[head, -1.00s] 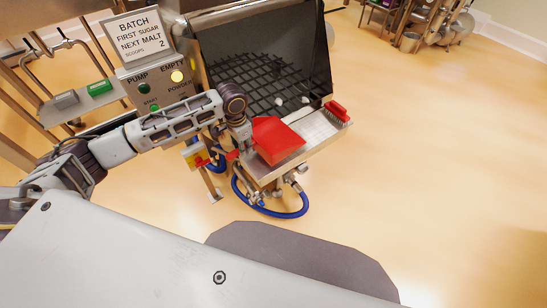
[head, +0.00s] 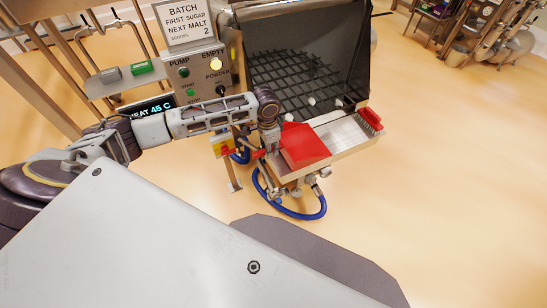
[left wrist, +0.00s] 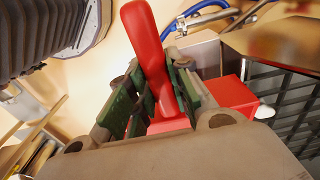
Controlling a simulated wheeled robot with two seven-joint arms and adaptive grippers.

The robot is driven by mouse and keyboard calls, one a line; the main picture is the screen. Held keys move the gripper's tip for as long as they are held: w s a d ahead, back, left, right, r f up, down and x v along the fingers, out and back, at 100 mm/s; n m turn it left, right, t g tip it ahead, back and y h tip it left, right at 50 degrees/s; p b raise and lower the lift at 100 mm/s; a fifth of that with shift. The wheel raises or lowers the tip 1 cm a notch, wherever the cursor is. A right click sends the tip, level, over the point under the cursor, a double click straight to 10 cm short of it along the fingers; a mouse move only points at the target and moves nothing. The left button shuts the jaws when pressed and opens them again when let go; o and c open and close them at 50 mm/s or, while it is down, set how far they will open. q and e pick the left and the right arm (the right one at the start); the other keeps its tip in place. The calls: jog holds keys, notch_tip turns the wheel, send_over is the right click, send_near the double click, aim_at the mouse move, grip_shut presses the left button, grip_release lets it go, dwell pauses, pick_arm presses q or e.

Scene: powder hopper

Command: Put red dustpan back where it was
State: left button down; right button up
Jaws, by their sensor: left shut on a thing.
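The red dustpan (head: 305,146) is over the left part of the metal shelf (head: 347,137) at the front of the hopper. I cannot tell whether it touches the shelf. My left gripper (head: 268,137) is at its handle end. In the left wrist view the red handle (left wrist: 148,45) runs between the green-padded fingers of my left gripper (left wrist: 160,95), which are shut on it. Part of the red pan (left wrist: 232,92) shows beyond the fingers. My right gripper is not in view.
A control panel (head: 205,75) stands at the left. A blue hose (head: 300,214) hangs below. Open floor lies to the right.

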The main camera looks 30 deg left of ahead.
pick_arm(q)
jog(key=shift+f, duration=1.2)
jog(key=shift+f, duration=1.9)
jog(key=c, duration=1.3)
grip_release()
jog(key=shift+s+a+r, duration=0.1)
jog(key=shift+r, duration=2.95)
jog(key=shift+s+a+r, duration=0.1)
jog(key=shift+r, duration=2.9)
jog(key=shift+f, duration=0.1)
